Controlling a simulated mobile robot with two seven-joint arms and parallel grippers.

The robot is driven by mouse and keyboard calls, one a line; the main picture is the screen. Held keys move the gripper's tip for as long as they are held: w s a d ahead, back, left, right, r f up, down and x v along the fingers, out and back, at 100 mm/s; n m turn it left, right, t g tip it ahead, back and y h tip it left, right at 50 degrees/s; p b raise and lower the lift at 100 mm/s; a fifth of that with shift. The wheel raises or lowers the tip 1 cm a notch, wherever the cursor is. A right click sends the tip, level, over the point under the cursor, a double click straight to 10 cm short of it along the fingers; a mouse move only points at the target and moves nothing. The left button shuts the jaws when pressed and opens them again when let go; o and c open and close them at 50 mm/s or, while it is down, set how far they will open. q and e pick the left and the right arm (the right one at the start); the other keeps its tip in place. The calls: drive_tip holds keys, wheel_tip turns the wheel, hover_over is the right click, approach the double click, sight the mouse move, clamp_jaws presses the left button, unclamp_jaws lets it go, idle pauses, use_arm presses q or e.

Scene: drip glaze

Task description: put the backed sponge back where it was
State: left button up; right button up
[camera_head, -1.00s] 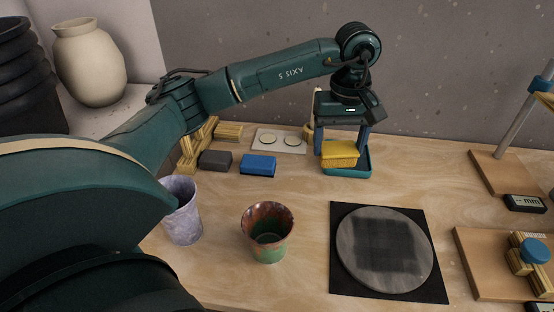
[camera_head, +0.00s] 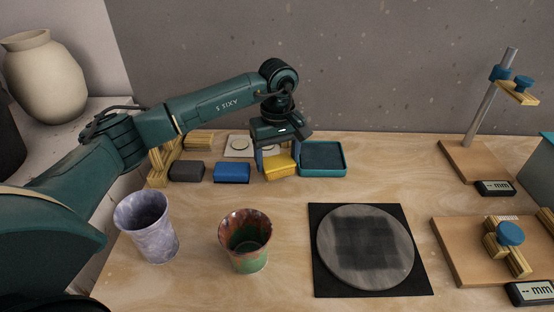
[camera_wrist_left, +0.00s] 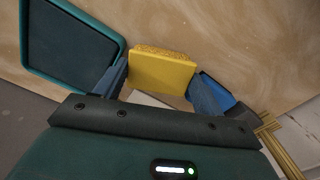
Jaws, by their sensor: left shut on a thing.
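The yellow sponge (camera_head: 281,168), which I take as the backed sponge, is between the fingers of my left gripper (camera_head: 277,158). The gripper is shut on it, one finger at each side. In the left wrist view the sponge (camera_wrist_left: 162,69) shows between the two blue-grey fingers. It is at or just above the table, between the blue block (camera_head: 231,172) and the teal tray (camera_head: 323,172); I cannot tell whether it touches the wood. The tray holds no sponge. My right gripper is not in view.
A dark grey block (camera_head: 186,171) lies left of the blue one. A pale board (camera_head: 238,146) with discs lies behind. A lilac cup (camera_head: 147,228), a glazed cup (camera_head: 245,243) and a round grey disc (camera_head: 365,246) on a black mat stand in front. Bare wood lies between.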

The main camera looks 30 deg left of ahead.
sight(278, 161)
use_arm(q)
drive_tip(key=shift+f, duration=0.65)
drive_tip(key=shift+f, duration=0.2)
drive_tip(key=o, duration=0.9)
drive_tip(key=shift+s+r, duration=0.1)
drive_tip(key=shift+o, duration=0.2)
drive_tip(key=shift+w+r, duration=0.2)
drive_tip(key=shift+r, duration=0.25)
wheel_tip(278, 161, up, 11)
drive_tip(key=shift+r+b, duration=0.2)
drive_tip(key=shift+b, duration=0.2)
